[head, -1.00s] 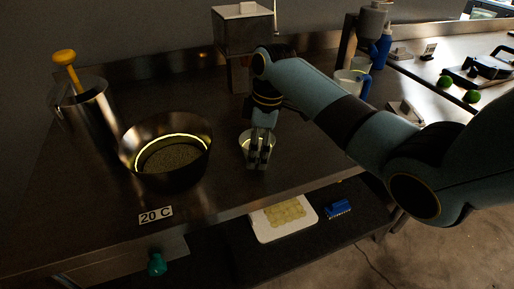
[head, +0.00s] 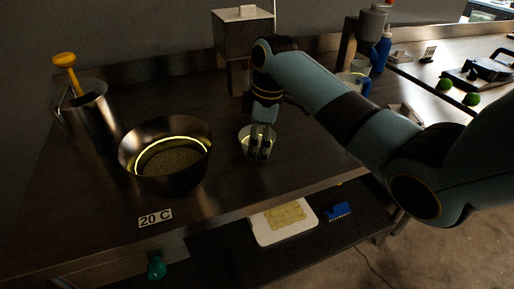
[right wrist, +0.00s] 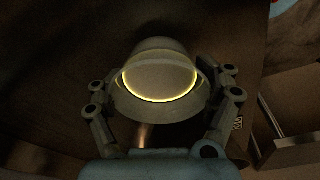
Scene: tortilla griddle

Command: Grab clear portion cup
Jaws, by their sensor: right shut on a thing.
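The clear portion cup (head: 244,143), a small pale cup with a yellowish lit rim, is at the middle of the steel counter in the head view, partly hidden by my right gripper. My right gripper (head: 259,154) points down at it and is shut on it. In the right wrist view the cup (right wrist: 160,80) sits between the two fingers of my right gripper (right wrist: 161,92), one on each side. I cannot tell whether the cup touches the counter. My left gripper is not in view.
A dark round pan (head: 140,172) with a glowing ring stands left of the cup, behind a "20 C" label (head: 155,218). A steel container (head: 85,115) with a yellow-topped handle is at the far left. A metal box (head: 243,35) stands behind.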

